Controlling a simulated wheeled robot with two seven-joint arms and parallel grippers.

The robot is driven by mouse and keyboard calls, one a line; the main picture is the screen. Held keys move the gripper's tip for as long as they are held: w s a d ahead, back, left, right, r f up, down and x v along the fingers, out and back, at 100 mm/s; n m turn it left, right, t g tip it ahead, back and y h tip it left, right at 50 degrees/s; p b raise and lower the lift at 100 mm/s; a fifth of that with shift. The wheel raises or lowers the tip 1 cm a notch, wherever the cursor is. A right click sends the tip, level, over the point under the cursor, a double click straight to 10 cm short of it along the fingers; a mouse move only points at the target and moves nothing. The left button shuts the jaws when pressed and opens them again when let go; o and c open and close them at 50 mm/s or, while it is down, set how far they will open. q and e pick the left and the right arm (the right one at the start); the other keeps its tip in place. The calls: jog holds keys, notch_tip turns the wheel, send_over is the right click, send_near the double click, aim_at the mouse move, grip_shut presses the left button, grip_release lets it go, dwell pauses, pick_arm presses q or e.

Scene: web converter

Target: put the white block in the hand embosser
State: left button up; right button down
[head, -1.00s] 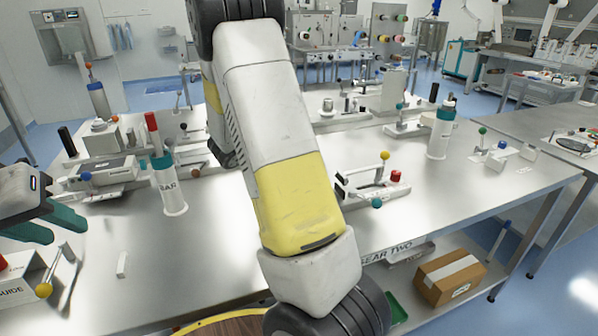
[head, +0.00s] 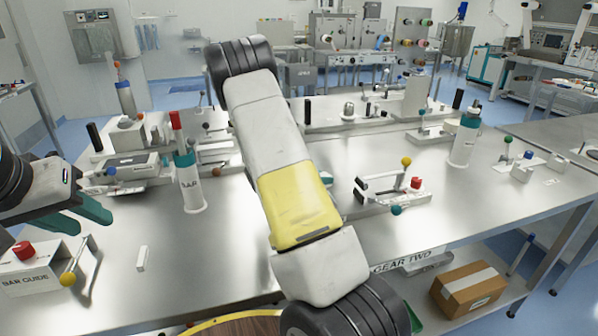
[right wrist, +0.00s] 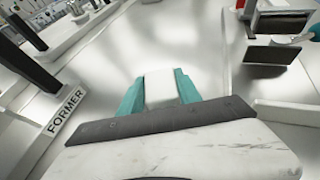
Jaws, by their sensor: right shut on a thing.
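My right gripper (right wrist: 160,92) is shut on a white block (right wrist: 160,86), held between its teal fingertips in the right wrist view. In the head view my right arm crosses the middle, and its gripper is out of sight. My left gripper (head: 84,220) is at the left of the head view, its teal fingers apart and empty above the bench. No label naming the hand embosser is readable. A lever device (head: 388,192) with a yellow ball and red knob stands right of my arm; I cannot tell if it is the embosser.
Another small white block (head: 142,258) stands on the steel bench (head: 205,240). A bar guide box (head: 32,278) is at front left. A white bottle (head: 188,180) and a second bottle (head: 466,138) stand upright. A carton (head: 468,290) sits on the lower shelf.

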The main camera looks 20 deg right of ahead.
jog(key=shift+f, duration=0.2)
jog(key=c, duration=0.8)
grip_release()
jog(key=shift+c, duration=0.2)
